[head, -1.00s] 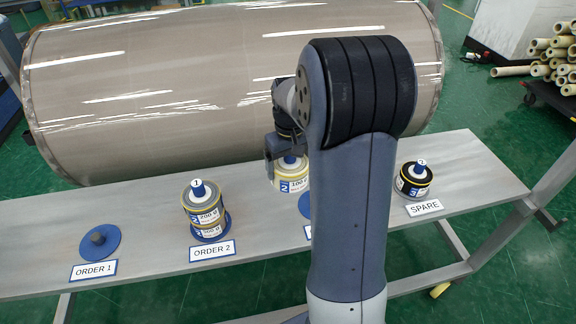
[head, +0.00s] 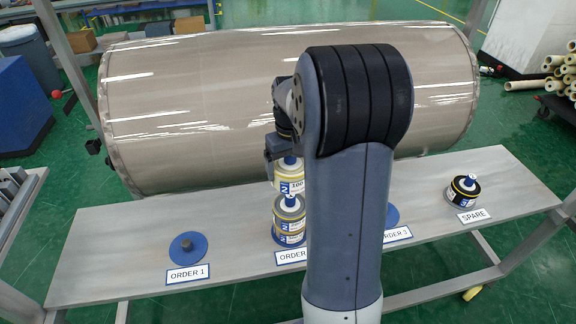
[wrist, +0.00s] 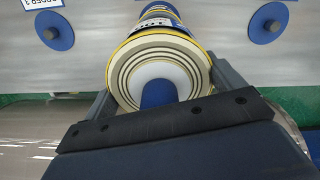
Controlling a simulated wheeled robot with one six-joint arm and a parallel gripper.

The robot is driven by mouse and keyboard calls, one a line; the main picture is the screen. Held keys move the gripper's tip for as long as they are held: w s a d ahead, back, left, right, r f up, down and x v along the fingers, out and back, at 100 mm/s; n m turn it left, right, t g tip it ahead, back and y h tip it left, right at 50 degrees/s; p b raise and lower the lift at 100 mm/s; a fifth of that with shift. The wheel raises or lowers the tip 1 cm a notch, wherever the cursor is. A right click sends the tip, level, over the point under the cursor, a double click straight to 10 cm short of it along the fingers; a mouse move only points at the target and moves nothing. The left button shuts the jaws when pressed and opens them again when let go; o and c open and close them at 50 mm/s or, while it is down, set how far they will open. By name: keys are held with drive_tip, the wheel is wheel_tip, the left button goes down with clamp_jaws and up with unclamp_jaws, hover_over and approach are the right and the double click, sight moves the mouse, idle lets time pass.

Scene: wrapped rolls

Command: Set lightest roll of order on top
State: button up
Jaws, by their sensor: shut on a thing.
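My gripper (head: 283,150) is shut on a pale roll (head: 290,186) with yellow edges and a label reading 100. The held roll is upright, directly over the ORDER 2 stack (head: 289,225) of yellow-edged rolls; I cannot tell if they touch. In the wrist view my gripper (wrist: 160,105) has its fingers either side of the held roll (wrist: 150,60), with a blue knob at its centre. The ORDER 1 base (head: 188,248) is an empty blue disc with a short peg. The ORDER 3 base (head: 392,216) is partly hidden by my arm; its peg shows bare in the wrist view.
A black roll with yellow edges (head: 463,192) stands at the SPARE sign (head: 474,215). A large wrapped cylinder (head: 200,110) lies behind the grey bench (head: 110,245). The bench is clear at its left end.

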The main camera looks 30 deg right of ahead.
drive_tip(key=shift+f+b, duration=3.55)
drive_tip(key=shift+f, duration=1.25)
drive_tip(key=o, duration=0.8)
drive_tip(key=shift+c, duration=0.2)
drive_tip(key=shift+r, duration=0.1)
wheel_tip(320, 180, up, 11)
drive_tip(key=shift+f, duration=0.2)
drive_tip(key=shift+f, duration=0.1)
